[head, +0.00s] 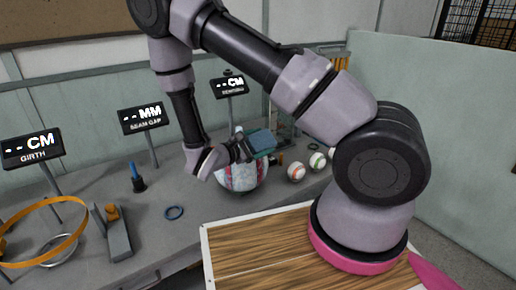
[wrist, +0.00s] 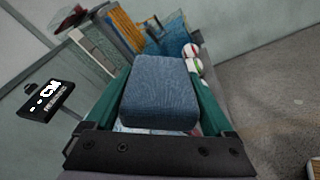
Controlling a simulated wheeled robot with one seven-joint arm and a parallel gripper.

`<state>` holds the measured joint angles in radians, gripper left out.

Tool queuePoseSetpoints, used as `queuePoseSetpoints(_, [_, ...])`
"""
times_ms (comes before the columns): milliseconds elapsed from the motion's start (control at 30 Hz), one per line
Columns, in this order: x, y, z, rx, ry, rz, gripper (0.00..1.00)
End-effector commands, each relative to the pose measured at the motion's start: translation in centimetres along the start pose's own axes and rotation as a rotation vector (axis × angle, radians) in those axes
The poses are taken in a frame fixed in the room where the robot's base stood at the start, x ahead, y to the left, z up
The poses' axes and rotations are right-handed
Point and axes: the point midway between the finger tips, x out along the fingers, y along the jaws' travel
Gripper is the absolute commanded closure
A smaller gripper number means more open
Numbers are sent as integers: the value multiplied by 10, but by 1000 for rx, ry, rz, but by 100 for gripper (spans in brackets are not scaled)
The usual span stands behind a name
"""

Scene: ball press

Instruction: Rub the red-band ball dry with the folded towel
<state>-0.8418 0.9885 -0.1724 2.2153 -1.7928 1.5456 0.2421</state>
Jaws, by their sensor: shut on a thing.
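My gripper (head: 250,147) is shut on the folded towel (head: 263,141), a thick blue pad. In the wrist view the towel (wrist: 160,92) sits between the two green fingers. A large ball (head: 242,179) with white, reddish and pale blue patches is directly below the gripper and towel; its top is partly hidden, and I cannot tell whether the towel touches it. A small white ball with a red-orange band (head: 296,172) lies to its right on the bench. It also shows beyond the towel in the wrist view (wrist: 190,50).
A green-banded ball (head: 317,160) lies behind the red-banded one. Display signs (head: 143,118) stand along the back. A wooden-topped surface (head: 255,250) is in front.

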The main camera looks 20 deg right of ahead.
Motion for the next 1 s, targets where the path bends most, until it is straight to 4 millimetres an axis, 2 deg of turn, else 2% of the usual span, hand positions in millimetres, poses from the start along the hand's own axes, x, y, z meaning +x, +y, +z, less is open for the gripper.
queuePoseSetpoints(100, [-16, -14, 3, 70, -50, -48, 68])
queuePoseSetpoints(200, [-21, -19, 2, 91, -66, -62, 68])
queuePoseSetpoints(700, [-11, -15, -38, 92, -67, -62, 68])
queuePoseSetpoints(1000, [-8, -14, -51, 90, -66, -61, 68])
